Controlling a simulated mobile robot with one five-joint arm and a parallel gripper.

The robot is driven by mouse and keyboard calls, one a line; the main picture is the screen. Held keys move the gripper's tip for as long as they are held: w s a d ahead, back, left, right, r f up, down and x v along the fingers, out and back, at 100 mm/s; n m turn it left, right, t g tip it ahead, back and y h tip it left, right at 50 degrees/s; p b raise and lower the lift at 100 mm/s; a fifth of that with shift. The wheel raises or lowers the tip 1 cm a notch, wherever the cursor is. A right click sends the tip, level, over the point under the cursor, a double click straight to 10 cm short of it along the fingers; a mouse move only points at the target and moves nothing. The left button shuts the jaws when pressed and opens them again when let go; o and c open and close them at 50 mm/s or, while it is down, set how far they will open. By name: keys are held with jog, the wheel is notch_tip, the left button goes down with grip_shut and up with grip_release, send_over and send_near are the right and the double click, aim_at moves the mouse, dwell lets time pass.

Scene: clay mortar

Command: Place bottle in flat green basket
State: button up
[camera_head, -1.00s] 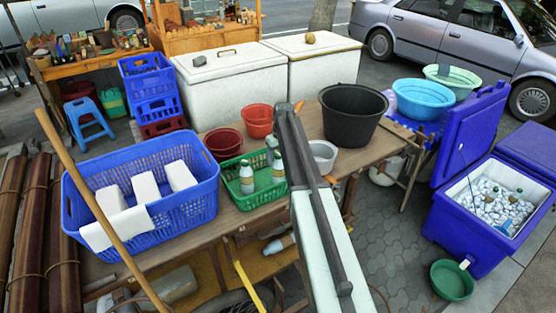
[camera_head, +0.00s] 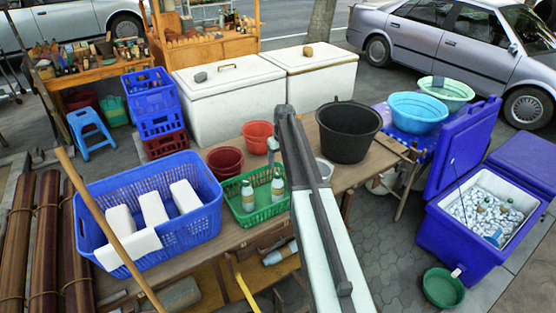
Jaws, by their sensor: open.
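The flat green basket (camera_head: 256,214) stands on the wooden table, left of my arm. Two pale bottles stand upright in it, a left bottle (camera_head: 247,196) and a right bottle (camera_head: 277,188). My gripper (camera_head: 273,147) is mostly hidden behind my arm. Only a small pale-green part shows, above the right bottle in the picture and apart from it. It is open, and I see nothing in it. Another bottle (camera_head: 280,254) lies on its side on the shelf below the table. More bottles (camera_head: 504,207) stand among ice in the blue cooler at right.
A blue crate (camera_head: 205,222) with white blocks stands left of the green basket. Red bowls (camera_head: 225,161) and a black tub (camera_head: 348,131) stand behind. The blue cooler (camera_head: 470,240) is on the paving. A wooden pole (camera_head: 105,225) crosses in front of the crate.

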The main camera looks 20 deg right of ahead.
jog(key=s+a+n, duration=0.6)
jog(key=s+n, duration=0.4)
jog(key=n, duration=0.1)
jog(key=s+a+n+g, duration=0.1)
jog(key=s+a+n, duration=0.6)
jog(key=s+n, duration=0.3)
jog(key=s+a+n, duration=0.6)
jog(key=s+n, duration=0.4)
jog(key=n, duration=0.3)
jog(key=shift+s+a+r+g, duration=0.15)
jog(key=shift+a+r+g, duration=0.1)
jog(key=shift+a+g, duration=0.15)
jog(key=shift+f, duration=0.1)
